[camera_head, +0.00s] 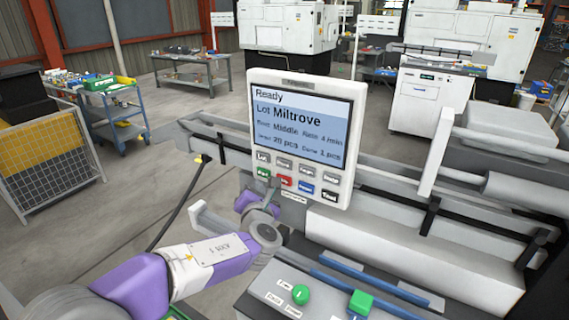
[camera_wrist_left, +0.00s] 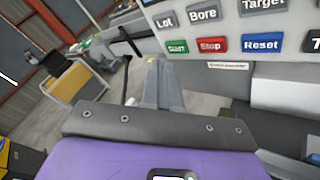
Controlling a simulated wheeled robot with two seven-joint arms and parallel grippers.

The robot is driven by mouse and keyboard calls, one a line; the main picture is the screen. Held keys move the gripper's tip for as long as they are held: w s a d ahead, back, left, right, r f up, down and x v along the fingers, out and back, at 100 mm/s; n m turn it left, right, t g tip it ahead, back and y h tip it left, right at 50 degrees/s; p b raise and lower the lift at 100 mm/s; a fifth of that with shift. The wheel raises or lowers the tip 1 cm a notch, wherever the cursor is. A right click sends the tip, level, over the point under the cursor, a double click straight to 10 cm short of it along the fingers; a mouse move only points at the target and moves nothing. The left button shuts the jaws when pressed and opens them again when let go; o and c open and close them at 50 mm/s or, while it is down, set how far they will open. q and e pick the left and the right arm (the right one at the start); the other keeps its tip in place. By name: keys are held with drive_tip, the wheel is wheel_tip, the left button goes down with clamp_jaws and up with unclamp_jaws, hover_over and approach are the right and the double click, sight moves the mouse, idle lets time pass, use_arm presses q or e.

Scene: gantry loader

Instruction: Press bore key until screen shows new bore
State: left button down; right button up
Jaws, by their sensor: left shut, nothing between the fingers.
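The control panel (camera_head: 344,185) stands upright on the machine. Its screen (camera_head: 300,125) reads Ready, Lot Miltrove, and the bore line seems to read Middle. Smaller text reads about 20 pcs and 1 pcs. The grey bore key (camera_head: 284,163) is second in the upper key row; it also shows in the wrist view (camera_wrist_left: 205,14), labelled Bore. My left gripper (camera_head: 273,184) is shut and empty, its tip in front of the lower key row, by the green start key and red stop key. Whether it touches the panel I cannot tell. My right gripper is not in view.
The blue reset key (camera_wrist_left: 262,43) is right of the red stop key (camera_wrist_left: 212,45). Below the panel are a round green button (camera_head: 300,294) and a square green one (camera_head: 360,303). A rail (camera_head: 400,195) runs behind the panel. A blue cart (camera_head: 115,110) stands at left.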

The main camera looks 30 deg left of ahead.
use_arm(q)
drive_tip(key=p, duration=0.2)
approach(278, 164)
drive_tip(key=shift+s+a+x, duration=0.1)
drive_tip(key=shift+a+x, duration=0.1)
drive_tip(key=shift+x, duration=1.05)
drive_tip(key=shift+s+a+x, duration=0.15)
drive_tip(key=shift+a+x, duration=0.05)
drive_tip(key=shift+x, duration=1.05)
drive_tip(key=shift+w, duration=0.1)
drive_tip(key=shift+w, duration=0.3)
drive_tip(key=shift+w+d, duration=0.1)
drive_tip(key=shift+w, duration=0.25)
idle(0.5)
drive_tip(key=shift+s, duration=0.8)
drive_tip(key=shift+s+a+b, duration=0.1)
drive_tip(key=shift+s+b, duration=0.4)
drive_tip(key=shift+s, duration=0.75)
drive_tip(key=shift+s+a+b, duration=0.15)
drive_tip(key=shift+s+b, duration=0.3)
drive_tip(key=shift+s, duration=0.8)
